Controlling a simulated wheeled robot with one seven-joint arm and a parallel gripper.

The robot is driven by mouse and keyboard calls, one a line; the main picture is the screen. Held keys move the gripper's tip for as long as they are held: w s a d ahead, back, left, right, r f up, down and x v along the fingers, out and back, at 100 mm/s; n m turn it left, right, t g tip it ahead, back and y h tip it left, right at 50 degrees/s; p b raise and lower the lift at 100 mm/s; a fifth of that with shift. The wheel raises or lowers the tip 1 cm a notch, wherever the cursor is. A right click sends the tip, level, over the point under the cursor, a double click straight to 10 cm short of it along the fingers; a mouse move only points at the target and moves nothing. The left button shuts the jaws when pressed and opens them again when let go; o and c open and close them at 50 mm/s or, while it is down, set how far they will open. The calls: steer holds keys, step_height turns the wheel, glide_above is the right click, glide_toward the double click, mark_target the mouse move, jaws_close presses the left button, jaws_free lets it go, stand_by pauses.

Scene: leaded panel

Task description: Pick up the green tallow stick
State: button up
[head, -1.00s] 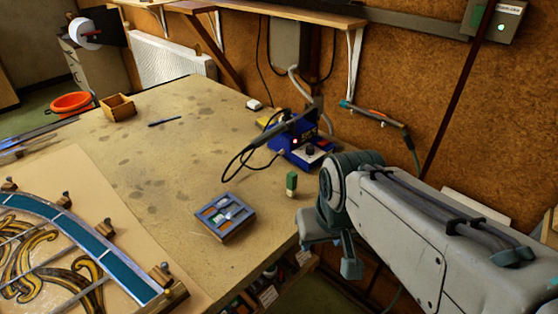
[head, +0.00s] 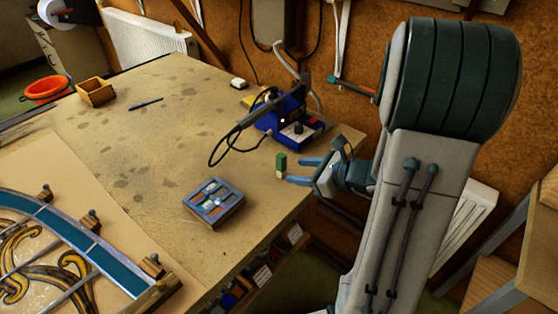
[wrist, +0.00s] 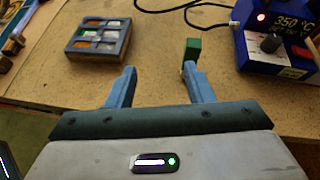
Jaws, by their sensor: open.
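The green tallow stick (head: 281,163) stands upright on the workbench near its right edge, with a pale lower part. In the wrist view the stick (wrist: 193,48) shows just beyond the tip of my right finger, not centred between the fingers. That finger hides its lower part. My gripper (head: 296,171) is open and empty, low at the bench's right edge, with its blue fingers pointing left toward the stick. The gap between the fingertips (wrist: 159,70) shows only bare bench. I cannot tell whether the right finger touches the stick.
A blue soldering station (head: 293,130) with a cabled iron stands behind the stick. A grey compartment tray (head: 214,204) lies to its left. The leaded panel (head: 70,235) is at the lower left. A wooden box (head: 95,92) sits far back. The mid bench is clear.

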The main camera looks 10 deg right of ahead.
mark_target(277, 160)
steer(key=w+f+m, duration=0.1)
steer(key=w, duration=0.1)
steer(key=w+a+f+m+t, duration=0.1)
steer(key=w+f, duration=0.1)
steer(key=w, duration=0.1)
steer(key=w+f+h+p, duration=0.1)
steer(key=w, duration=0.2)
steer(key=shift+a+f+m, duration=0.15)
steer(key=shift+f+m, duration=0.1)
steer(key=shift+m, duration=0.15)
steer(key=shift+p+x, duration=0.95)
steer(key=shift+x, duration=1.65)
steer(key=shift+w+d, duration=0.15)
steer(key=shift+d, duration=0.05)
jaws_close()
